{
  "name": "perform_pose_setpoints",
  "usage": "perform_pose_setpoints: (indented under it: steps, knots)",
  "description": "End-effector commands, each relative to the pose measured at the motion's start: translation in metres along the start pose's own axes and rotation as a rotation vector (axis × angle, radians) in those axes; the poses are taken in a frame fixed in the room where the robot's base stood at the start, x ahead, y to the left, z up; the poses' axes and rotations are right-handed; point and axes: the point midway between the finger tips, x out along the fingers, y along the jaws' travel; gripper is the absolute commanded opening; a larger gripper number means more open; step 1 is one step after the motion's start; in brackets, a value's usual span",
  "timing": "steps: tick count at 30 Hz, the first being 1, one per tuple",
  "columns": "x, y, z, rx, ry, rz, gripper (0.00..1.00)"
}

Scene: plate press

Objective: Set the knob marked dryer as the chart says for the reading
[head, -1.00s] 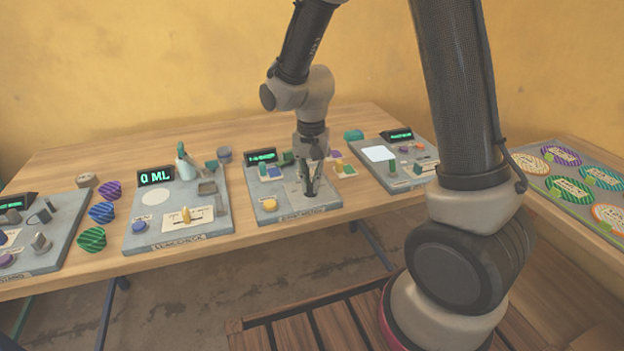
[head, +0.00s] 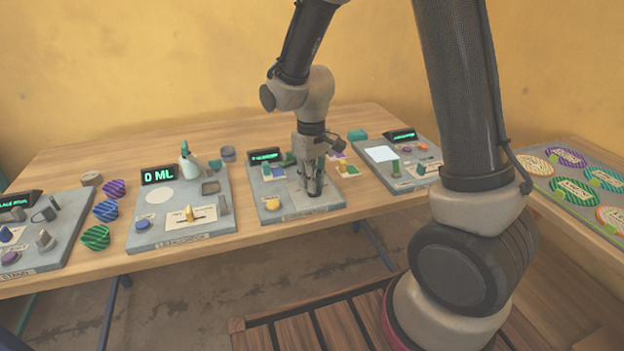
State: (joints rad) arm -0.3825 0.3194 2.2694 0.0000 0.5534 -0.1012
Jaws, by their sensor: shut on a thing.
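My gripper (head: 313,190) points down over the right front part of a grey panel (head: 290,212) in the middle of the table. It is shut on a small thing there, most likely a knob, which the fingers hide. I cannot read whether it is marked dryer. The panel has a green-lit display (head: 264,155) at its back, too small to read. A yellow round button (head: 272,203) sits at its front left.
Left of it stands a panel (head: 150,235) with a display (head: 159,175) reading 0 ML, a white bottle and a yellow-handled slider. Striped pieces (head: 95,237) lie beside it. Other panels stand far left (head: 65,245) and back right (head: 420,152). A board of striped discs (head: 548,165) lies at right.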

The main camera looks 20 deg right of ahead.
Motion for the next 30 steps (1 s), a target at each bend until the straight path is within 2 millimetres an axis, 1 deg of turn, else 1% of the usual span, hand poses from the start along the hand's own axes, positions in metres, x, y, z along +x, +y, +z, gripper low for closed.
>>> perform_pose_setpoints:
  steps: [6,15,21,30]
  knots:
    - [-0.0009,-0.0016,-0.001,-0.19,0.003,0.001,0.0]
    - [-0.0009,-0.0033,-0.0004,-0.387,0.003,0.001,0.0]
    - [-0.0009,-0.0038,-0.0001,-0.46,0.003,0.002,0.0]
    - [-0.0009,-0.0041,0.0,-0.494,0.003,0.002,0.0]
